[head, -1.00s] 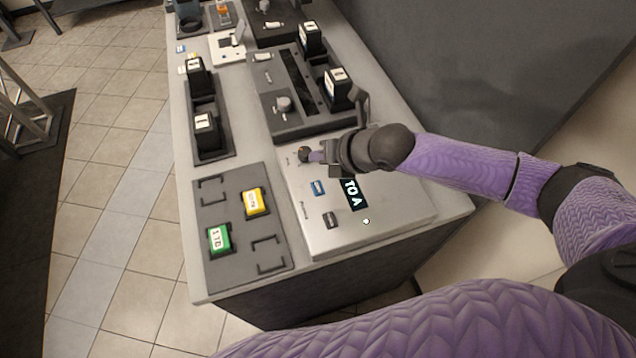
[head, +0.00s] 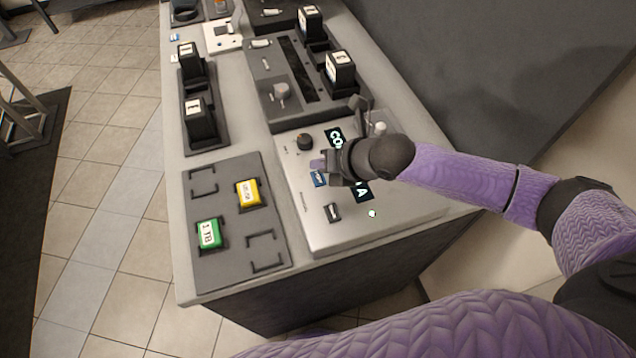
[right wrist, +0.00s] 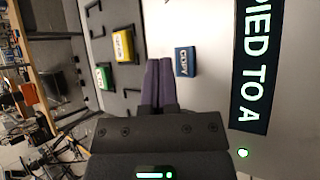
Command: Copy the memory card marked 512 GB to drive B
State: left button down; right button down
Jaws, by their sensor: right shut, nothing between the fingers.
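My right gripper (head: 320,165) is shut and empty, its purple fingertips beside the blue COPY button (head: 319,179) on the silver copier panel (head: 312,222). In the right wrist view the fingertips (right wrist: 160,76) are left of the COPY button (right wrist: 185,61); contact cannot be told. The display (right wrist: 257,65) reads "...PIED TO A"; the arm partly covers it in the head view. A green light (head: 373,213) is lit. A dark knob (head: 305,142) stands behind the gripper. A green card (head: 208,233) marked 1 TB and a yellow card (head: 248,193), its label unclear, lie on a dark tray. My left gripper is out of view.
The dark card tray (head: 222,262) has empty bracketed places. Black labelled blocks stand in a left rack (head: 208,145) and a grey unit (head: 263,97) behind the panel. A dark slot piece (head: 332,212) sits on the panel's near part.

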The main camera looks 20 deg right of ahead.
aim_at(312, 175)
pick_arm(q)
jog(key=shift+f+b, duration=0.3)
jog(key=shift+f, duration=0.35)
pick_arm(e)
jog(key=shift+f, duration=0.8)
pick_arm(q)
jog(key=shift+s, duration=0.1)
pick_arm(e)
jog(key=shift+f, duration=0.1)
dwell(0.5)
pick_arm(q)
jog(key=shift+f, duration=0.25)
pick_arm(e)
jog(key=shift+f, duration=0.35)
pick_arm(q)
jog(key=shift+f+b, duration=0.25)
jog(key=shift+b, duration=0.3)
pick_arm(e)
jog(key=shift+f, duration=0.4)
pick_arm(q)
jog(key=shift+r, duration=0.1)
pick_arm(e)
jog(key=shift+r, duration=0.15)
pick_arm(q)
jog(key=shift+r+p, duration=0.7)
jog(key=shift+p, duration=0.1)
pick_arm(e)
jog(key=shift+r, duration=0.7)
